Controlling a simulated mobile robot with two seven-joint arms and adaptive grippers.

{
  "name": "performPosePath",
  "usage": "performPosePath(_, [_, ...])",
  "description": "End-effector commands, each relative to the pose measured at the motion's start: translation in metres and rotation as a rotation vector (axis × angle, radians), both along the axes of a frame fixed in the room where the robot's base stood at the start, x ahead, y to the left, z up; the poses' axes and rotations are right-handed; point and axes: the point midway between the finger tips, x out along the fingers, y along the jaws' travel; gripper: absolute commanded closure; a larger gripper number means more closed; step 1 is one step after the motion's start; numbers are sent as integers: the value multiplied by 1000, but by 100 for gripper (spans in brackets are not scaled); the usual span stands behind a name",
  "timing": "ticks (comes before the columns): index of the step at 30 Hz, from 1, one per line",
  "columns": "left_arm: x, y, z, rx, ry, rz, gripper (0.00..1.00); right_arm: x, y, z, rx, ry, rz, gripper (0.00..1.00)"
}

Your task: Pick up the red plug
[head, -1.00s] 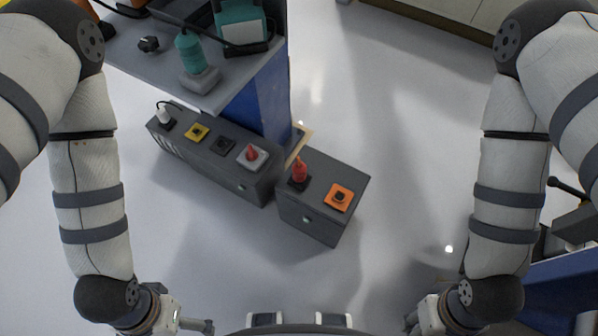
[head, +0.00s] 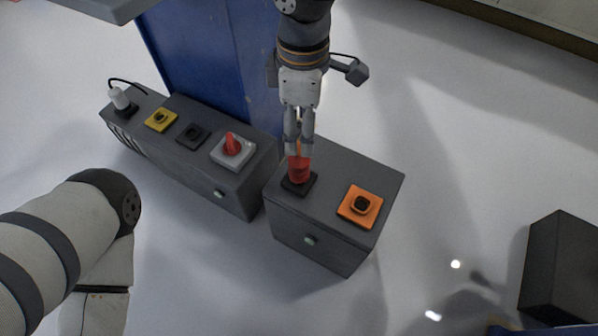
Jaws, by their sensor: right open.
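The red plug (head: 299,171) stands upright in a dark square socket (head: 298,187) on the top of the right-hand grey box. My right gripper (head: 299,150) points down directly over it, with its fingertips at the plug's upper end. The fingers are open, with a narrow gap, and part of the plug's top is hidden between them. I cannot tell whether they touch it. My left gripper is out of view; only my left arm shows at the lower left.
An orange socket (head: 360,205) shares the right-hand box (head: 333,165). The longer grey box (head: 215,187) beside it carries a red cone-shaped piece (head: 232,144) on a light base, a black socket (head: 193,135), a yellow socket (head: 160,119) and a white plug (head: 120,98). A blue panel (head: 215,65) stands behind.

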Motion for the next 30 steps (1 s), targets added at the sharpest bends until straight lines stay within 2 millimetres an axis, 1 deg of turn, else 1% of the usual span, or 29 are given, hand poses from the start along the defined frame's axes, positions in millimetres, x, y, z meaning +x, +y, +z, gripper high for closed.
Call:
performPosePath(2, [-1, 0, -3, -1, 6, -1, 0, -1, 0, -12, -1, 5, 0, 43])
performPosePath(7, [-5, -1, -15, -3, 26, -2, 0, -2, 0, -53, 0, 8, -2, 43])
performPosePath(9, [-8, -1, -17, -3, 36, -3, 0, -2, 0, -64, 1, 7, -3, 43])
performPosePath(13, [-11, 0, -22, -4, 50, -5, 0, -4, 2, -80, 0, 7, -3, 43])
performPosePath(18, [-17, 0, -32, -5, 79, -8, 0, -6, 5, -114, 1, 8, -4, 43])
performPosePath(20, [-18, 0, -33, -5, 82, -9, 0, -5, 5, -117, 1, 6, -5, 43])
performPosePath(25, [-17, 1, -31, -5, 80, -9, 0, -5, 5, -114, 1, 2, -6, 43])
performPosePath(26, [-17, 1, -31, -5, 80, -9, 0, -5, 5, -114, 1, 3, -6, 50])
performPosePath(27, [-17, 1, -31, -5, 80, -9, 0, -5, 5, -114, 1, 3, -6, 59])
performPosePath(29, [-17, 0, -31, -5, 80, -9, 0, -5, 5, -114, 1, 3, -6, 72])
performPosePath(30, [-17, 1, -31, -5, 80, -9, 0, -5, 5, -114, 1, 3, -6, 81])
